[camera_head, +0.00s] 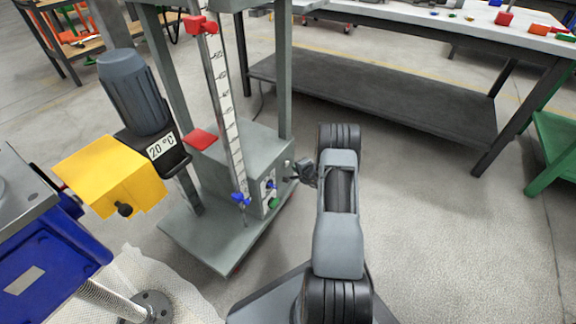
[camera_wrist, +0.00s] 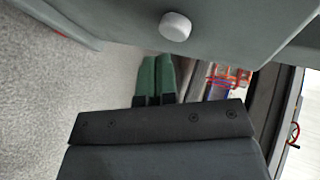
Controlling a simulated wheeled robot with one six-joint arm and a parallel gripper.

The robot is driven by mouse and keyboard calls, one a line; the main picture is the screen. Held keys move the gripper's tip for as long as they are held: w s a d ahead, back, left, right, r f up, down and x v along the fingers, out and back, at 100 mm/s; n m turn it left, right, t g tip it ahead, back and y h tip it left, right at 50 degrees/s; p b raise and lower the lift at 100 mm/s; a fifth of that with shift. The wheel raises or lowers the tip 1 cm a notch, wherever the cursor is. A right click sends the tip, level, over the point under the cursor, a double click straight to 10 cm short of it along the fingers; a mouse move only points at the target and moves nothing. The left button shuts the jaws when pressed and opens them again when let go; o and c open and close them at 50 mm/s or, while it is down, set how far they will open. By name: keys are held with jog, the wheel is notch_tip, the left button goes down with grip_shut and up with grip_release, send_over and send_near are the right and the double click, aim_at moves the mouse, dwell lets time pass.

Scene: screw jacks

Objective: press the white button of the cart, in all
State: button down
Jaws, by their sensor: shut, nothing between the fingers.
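The cart (camera_head: 232,167) is a grey-green frame with a box on its low base, left of my arm in the head view. In the wrist view, the white button (camera_wrist: 175,26) is a round knob on the cart's grey panel (camera_wrist: 110,20), at the top of the picture. My gripper (camera_wrist: 156,60) is shut and empty, its two green fingers side by side. The fingertips appear just below the button in the wrist view; I cannot tell whether they touch the panel. In the head view, my gripper (camera_head: 303,171) is beside the box's right side, and the button is too small to make out surely.
A screw jack with a yellow block (camera_head: 110,175) and a "20 °C" label stands left of the cart. A marked vertical scale (camera_head: 225,100) with red and blue clamps is on the cart. A long table with a dark lower shelf (camera_head: 390,100) stands behind.

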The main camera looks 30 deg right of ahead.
jog(key=shift+w, duration=0.1)
dwell(0.3)
jog(key=shift+w+a+b, duration=0.2)
jog(key=shift+w+b, duration=0.05)
jog(key=shift+b, duration=0.3)
jog(key=shift+w+a+b, duration=0.25)
jog(key=shift+w+b, duration=0.25)
jog(key=shift+w, duration=0.1)
dwell(0.6)
jog(key=shift+s, duration=0.15)
jog(key=shift+s+d, duration=0.45)
jog(key=shift+s, duration=0.35)
jog(key=shift+s+d+b, duration=0.15)
jog(key=shift+s+d, duration=0.25)
jog(key=shift+s, duration=0.35)
jog(key=shift+s+d+b, duration=0.15)
jog(key=shift+s+d, duration=0.25)
jog(key=shift+s, duration=0.3)
jog(key=shift+s+d+b, duration=0.15)
jog(key=shift+s+d, duration=0.25)
jog(key=shift+s, duration=0.35)
